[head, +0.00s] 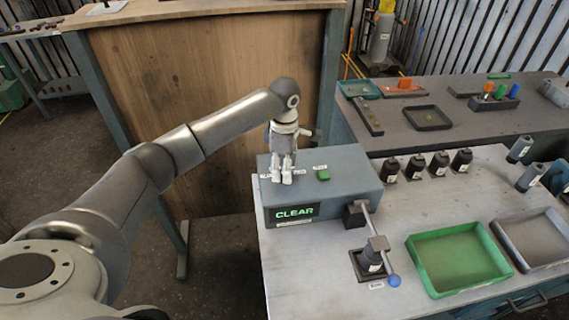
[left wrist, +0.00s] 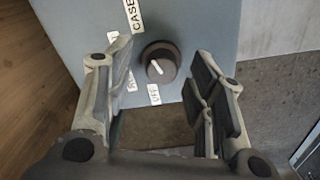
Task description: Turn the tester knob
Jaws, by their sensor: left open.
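The tester is a grey-blue box (head: 345,190) on the near table, with a green CLEAR display (head: 295,213) and a green button (head: 323,175). Its dark round knob (left wrist: 160,62) with a white pointer line shows in the left wrist view, among white labels, one reading CASE and one OFF. The pointer line slants toward the lower right, near the OFF label. My left gripper (head: 282,172) is open over the left part of the tester's top. In the left wrist view its fingers (left wrist: 163,75) stand on either side of the knob, apart from it. The gripper hides the knob in the head view.
A lever with a blue ball end (head: 394,281) stands at the tester's right, above a dark part in a holder. A green tray (head: 458,250) and a grey tray (head: 535,238) lie to the right. Several black parts (head: 439,162) stand behind. A wooden panel (head: 200,110) is behind my arm.

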